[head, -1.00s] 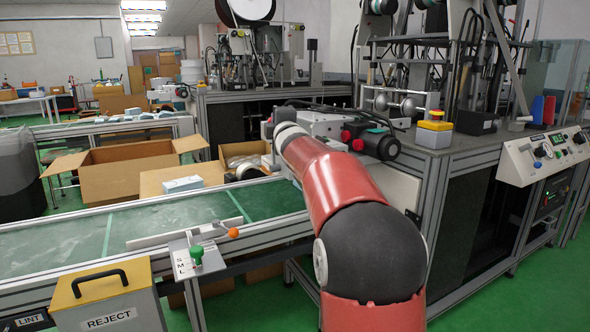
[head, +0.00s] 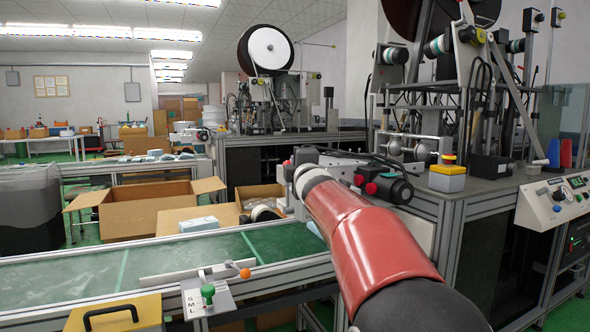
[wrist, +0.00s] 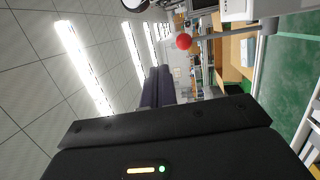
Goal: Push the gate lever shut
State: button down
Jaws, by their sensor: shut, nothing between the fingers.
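The gate lever ends in an orange ball (head: 245,273) on a short arm, beside a plate with a green knob (head: 208,292), at the conveyor's near edge in the head view. In the wrist view my dark gripper (wrist: 158,88) is shut and empty. A red ball (wrist: 183,41) on a grey rod shows beyond the fingers; I cannot tell what it belongs to.
The green conveyor belt (head: 75,283) runs across the front. A yellow-topped reject bin (head: 115,315) stands at the near left. Open cartons (head: 140,213) lie behind the belt. Machines and a control panel (head: 560,200) fill the right side.

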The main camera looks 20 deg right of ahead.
jog(key=s+r, duration=0.1)
jog(key=s, duration=0.5)
jog(key=shift+a+r, duration=0.2)
jog(key=shift+a, duration=0.25)
jog(key=s+a+f+m+g+y, duration=0.1)
jog(key=s+a+f+m+g, duration=0.3)
jog(key=s+f, duration=0.6)
jog(key=s+a+f+m+g+y, duration=0.1)
jog(key=s+a+f+m+g, duration=0.4)
jog(key=s+f, duration=0.6)
jog(key=s+a+f+m+g+y, duration=0.1)
jog(key=s+a+f+m+g, duration=0.3)
jog(key=s+f, duration=0.7)
jog(key=s+a+m, duration=0.1)
jog(key=s+m, duration=0.1)
jog(key=shift+s+a+m+g+p, duration=0.2)
jog(key=shift+s+m+g+p, duration=0.1)
jog(key=shift+s+m, duration=0.1)
jog(key=shift+w+a, duration=0.1)
jog(key=shift+a, duration=0.05)
